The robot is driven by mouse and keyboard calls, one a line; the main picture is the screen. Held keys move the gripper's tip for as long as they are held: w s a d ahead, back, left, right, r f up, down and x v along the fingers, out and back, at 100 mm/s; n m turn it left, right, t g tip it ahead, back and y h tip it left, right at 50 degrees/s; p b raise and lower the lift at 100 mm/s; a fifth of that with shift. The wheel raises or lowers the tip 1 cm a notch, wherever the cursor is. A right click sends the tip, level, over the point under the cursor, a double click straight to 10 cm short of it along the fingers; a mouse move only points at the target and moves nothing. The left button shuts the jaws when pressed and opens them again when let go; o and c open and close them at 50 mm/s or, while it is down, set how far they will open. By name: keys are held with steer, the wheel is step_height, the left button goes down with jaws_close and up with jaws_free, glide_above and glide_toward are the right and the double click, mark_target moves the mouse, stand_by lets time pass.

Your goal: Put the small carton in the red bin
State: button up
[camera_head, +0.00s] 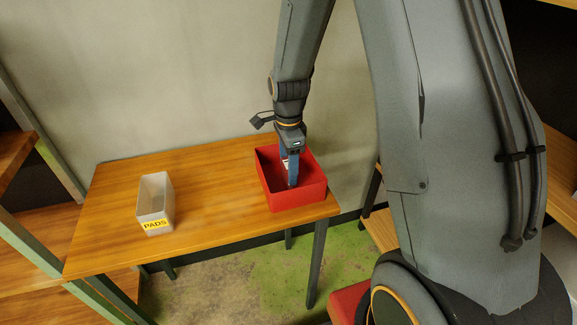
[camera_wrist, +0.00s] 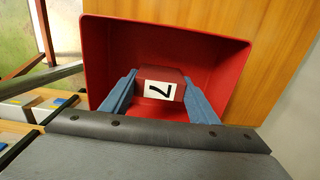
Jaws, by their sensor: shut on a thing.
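The red bin (camera_head: 297,198) stands on the right part of a wooden table. It also shows in the wrist view (camera_wrist: 225,48), open towards the camera. My gripper (camera_head: 290,180) points down into the bin. In the wrist view its two blue fingers (camera_wrist: 160,97) are shut on the small carton (camera_wrist: 152,73), a dark red box with a white label marked 7. The carton is inside the bin's outline; whether it touches the floor of the bin cannot be told. In the head view the carton is mostly hidden by the fingers and bin walls.
A pale open container labelled PADS (camera_head: 156,206) stands on the left part of the table (camera_head: 215,185). The table between it and the bin is clear. A wall (camera_head: 180,70) rises behind the table. Wooden shelving (camera_head: 30,235) stands at the left.

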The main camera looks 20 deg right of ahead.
steer(key=shift+f, duration=0.1)
steer(key=o, duration=1)
steer(key=shift+o, duration=0.2)
step_height(320, 180, up, 11)
steer(key=b, duration=0.2)
steer(key=s+f+n, duration=0.1)
steer(key=s+n, duration=0.7)
steer(key=n, duration=0.1)
steer(key=s+f+n, duration=0.2)
steer(key=s+n, duration=0.7)
steer(key=shift+s+f+t, duration=0.15)
steer(key=shift+f+t, duration=0.1)
steer(key=shift+t, duration=0.15)
